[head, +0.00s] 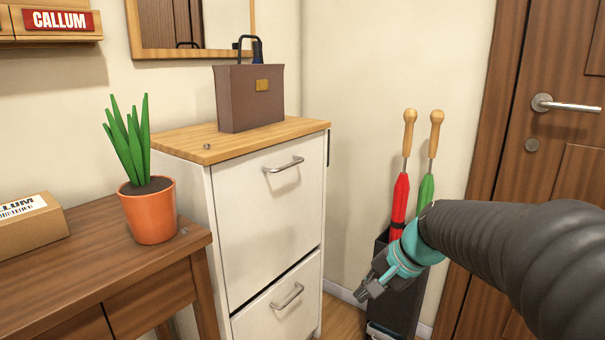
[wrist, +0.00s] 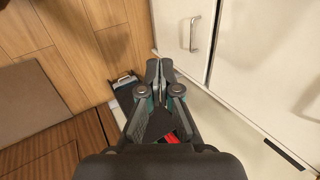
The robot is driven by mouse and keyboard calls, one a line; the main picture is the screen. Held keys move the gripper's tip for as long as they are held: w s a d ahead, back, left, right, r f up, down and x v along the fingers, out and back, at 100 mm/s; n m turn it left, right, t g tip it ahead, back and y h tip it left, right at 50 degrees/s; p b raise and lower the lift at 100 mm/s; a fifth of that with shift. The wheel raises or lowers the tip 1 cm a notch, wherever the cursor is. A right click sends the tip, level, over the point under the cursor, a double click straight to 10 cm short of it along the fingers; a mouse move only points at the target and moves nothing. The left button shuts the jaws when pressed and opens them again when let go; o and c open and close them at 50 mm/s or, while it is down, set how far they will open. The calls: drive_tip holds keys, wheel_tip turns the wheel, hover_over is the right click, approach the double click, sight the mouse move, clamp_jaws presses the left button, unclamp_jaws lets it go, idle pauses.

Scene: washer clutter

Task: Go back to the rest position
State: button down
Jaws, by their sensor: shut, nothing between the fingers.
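My gripper (head: 365,290) hangs in the air at the right of the head view, in front of the dark umbrella stand. Its fingers are shut with nothing between them. In the wrist view my gripper (wrist: 160,66) points down toward the floor, with its two fingertips together. My dark ribbed arm reaches in from the right edge of the head view.
A white cabinet (head: 268,213) with a wooden top bears a brown bag (head: 248,100). An umbrella stand (head: 402,305) holds a red (head: 399,200) and a green umbrella (head: 427,188). A potted plant (head: 150,215) stands on a wooden table (head: 95,255). A door (head: 545,150) is at right.

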drive_tip(key=s+d+n+t+h, duration=0.1)
drive_tip(key=s+d+n+h, duration=0.2)
drive_tip(key=s, duration=1.6)
drive_tip(key=n+h, duration=0.2)
drive_tip(key=n, duration=0.3)
drive_tip(key=shift+s+d+t, duration=0.15)
drive_tip(key=shift+s+t, duration=0.1)
drive_tip(key=shift+t, duration=0.15)
